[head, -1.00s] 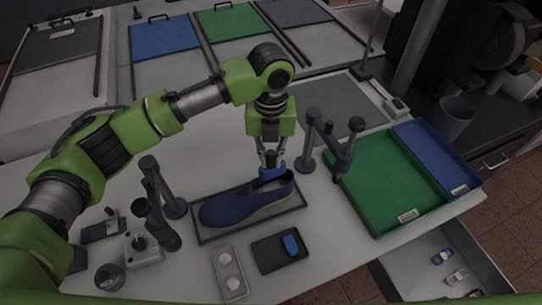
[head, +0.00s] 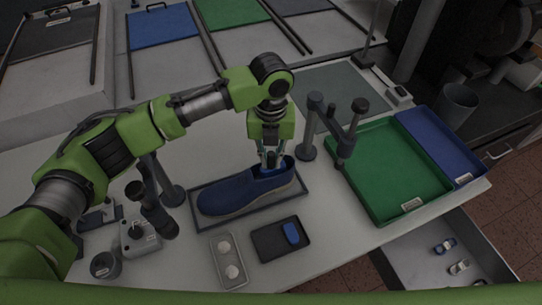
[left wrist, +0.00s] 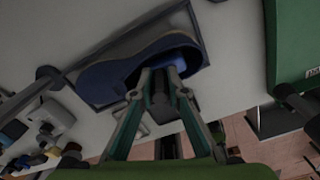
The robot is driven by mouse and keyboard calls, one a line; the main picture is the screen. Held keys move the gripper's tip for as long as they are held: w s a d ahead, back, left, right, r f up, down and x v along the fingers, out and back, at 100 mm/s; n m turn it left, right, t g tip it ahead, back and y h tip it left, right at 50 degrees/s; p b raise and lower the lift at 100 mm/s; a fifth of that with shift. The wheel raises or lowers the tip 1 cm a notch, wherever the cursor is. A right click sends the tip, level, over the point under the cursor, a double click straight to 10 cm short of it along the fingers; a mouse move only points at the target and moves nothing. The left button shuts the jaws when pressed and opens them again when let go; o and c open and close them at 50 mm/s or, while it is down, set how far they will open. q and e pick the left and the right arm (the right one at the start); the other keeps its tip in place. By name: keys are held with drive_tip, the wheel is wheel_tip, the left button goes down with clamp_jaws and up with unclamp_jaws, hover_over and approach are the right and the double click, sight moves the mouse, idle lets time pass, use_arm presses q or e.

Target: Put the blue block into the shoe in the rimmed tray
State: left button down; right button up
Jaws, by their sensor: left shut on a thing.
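My left gripper (head: 271,161) points down into the shoe's opening, shut on the blue block (head: 266,172). The block is low inside the opening, partly hidden by the fingers and the shoe's edge; I cannot tell whether it touches the insole. My right gripper is not in view.
A small black tray (head: 268,245) holds another blue piece (head: 291,233). A grey holder (head: 223,245) with two pale discs is beside it. Dark posts with arms stand left (head: 168,192) and right (head: 308,150) of the shoe. A green tray (head: 385,205) is at the right.

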use_arm(q)
drive_tip(key=c, duration=1.9)
unclamp_jaws()
drive_tip(key=shift+r, duration=0.15)
wheel_tip(320, 180, up, 8)
drive_tip(key=p, duration=0.8)
drive_tip(key=shift+s+f, duration=0.1)
drive_tip(key=shift+f, duration=0.1)
